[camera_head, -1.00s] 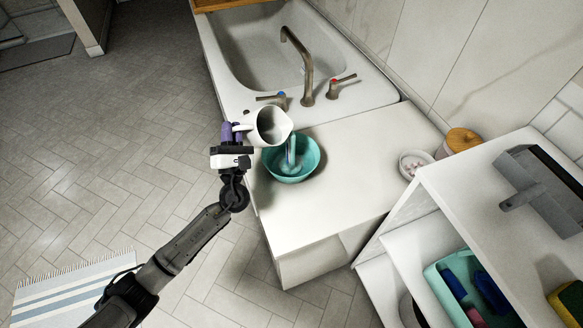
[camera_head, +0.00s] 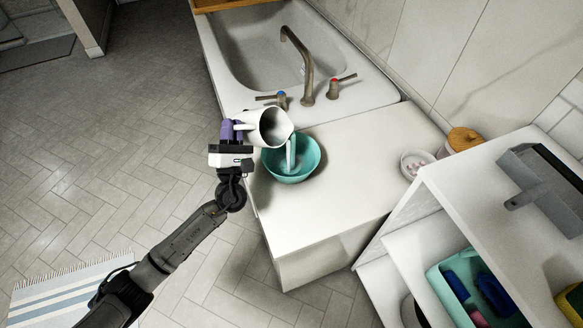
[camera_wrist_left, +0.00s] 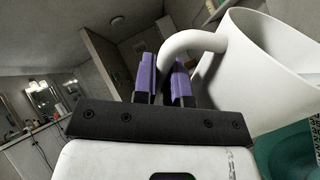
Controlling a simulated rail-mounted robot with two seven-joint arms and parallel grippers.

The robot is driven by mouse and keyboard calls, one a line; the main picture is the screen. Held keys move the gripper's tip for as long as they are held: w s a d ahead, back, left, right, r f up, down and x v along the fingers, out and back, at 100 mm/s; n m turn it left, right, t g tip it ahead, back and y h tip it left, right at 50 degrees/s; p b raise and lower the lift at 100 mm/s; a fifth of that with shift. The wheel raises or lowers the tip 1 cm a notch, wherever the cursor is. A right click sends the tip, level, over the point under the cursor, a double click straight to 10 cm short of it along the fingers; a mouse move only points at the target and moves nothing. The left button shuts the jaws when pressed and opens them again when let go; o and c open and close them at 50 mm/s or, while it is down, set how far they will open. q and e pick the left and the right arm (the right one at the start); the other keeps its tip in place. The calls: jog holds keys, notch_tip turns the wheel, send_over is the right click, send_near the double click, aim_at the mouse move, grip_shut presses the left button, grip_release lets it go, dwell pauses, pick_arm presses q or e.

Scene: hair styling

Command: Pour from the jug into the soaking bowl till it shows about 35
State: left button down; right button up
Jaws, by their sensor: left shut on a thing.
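The white jug (camera_head: 252,122) is tilted, its mouth towards the right, above the left rim of the teal soaking bowl (camera_head: 309,165). My left gripper (camera_head: 229,133) is shut on the jug's handle. In the left wrist view the purple fingertips (camera_wrist_left: 162,83) close around the white handle (camera_wrist_left: 190,42), and the jug (camera_wrist_left: 262,75) fills the upper right. A pale upright strip (camera_head: 291,154) shows in the bowl below the jug's lip; I cannot tell whether it is liquid or a marker. No reading is legible. My right gripper is not in view.
The bowl stands on a white counter (camera_head: 330,205) beside a sink basin with a bronze tap (camera_head: 308,75). A small white bowl (camera_head: 413,162) and a wooden-lidded jar (camera_head: 461,140) stand at the right. A shelf (camera_head: 480,175) with a teal tray (camera_head: 437,280) is nearer. The counter's front is clear.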

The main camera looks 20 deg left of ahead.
pick_arm(q)
jog(key=shift+d+r+m+t+h, duration=0.15)
jog(key=shift+r+m+t+h, duration=0.15)
jog(key=shift+m+h, duration=0.15)
